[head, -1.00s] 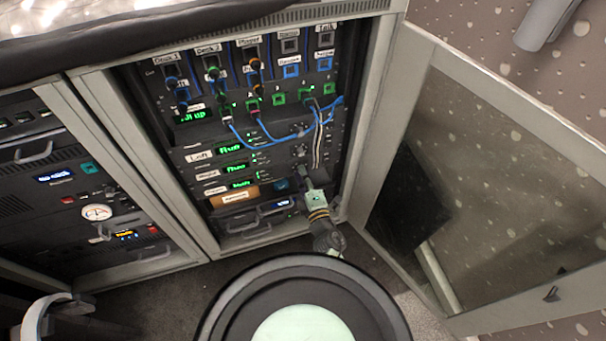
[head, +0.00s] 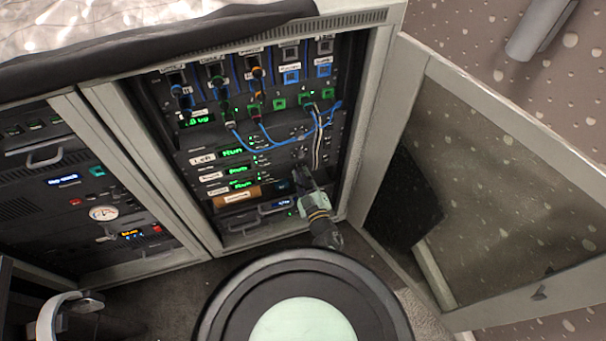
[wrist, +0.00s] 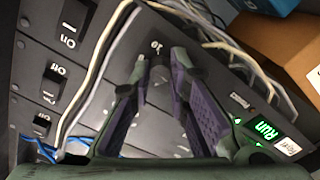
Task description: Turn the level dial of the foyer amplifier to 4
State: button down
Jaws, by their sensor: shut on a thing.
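The foyer amplifier is a dark panel low in the open rack. Its green "Run" display (head: 242,184) also shows in the wrist view (wrist: 264,130), beside a white label (wrist: 287,147). My gripper (head: 300,172) reaches to the panel's right part. In the wrist view, my gripper (wrist: 160,72) has its two purple-padded fingers closed on the small dark level dial (wrist: 159,75). The fingers hide most of the dial. A mark that looks like "10" shows on the panel just beyond the fingertips. The dial's pointer and its setting cannot be made out.
White and cream cables (wrist: 103,65) run close beside my fingers. Toggle switches (wrist: 73,15) marked On and Off line the panel edge. Blue cables (head: 290,143) hang above. An orange-brown box (head: 238,195) sits low left. The rack door (head: 450,180) stands open at right.

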aim_at(299, 149)
jog(key=m+p, duration=0.1)
jog(key=m, duration=0.4)
jog(key=shift+a+m, duration=0.1)
jog(key=shift+m, duration=0.2)
jog(key=m, duration=0.4)
jog(key=shift+m, duration=0.3)
jog(key=c, duration=1.5)
grip_release()
notch_tip(299, 149, up, 10)
jog(key=shift+r, duration=0.1)
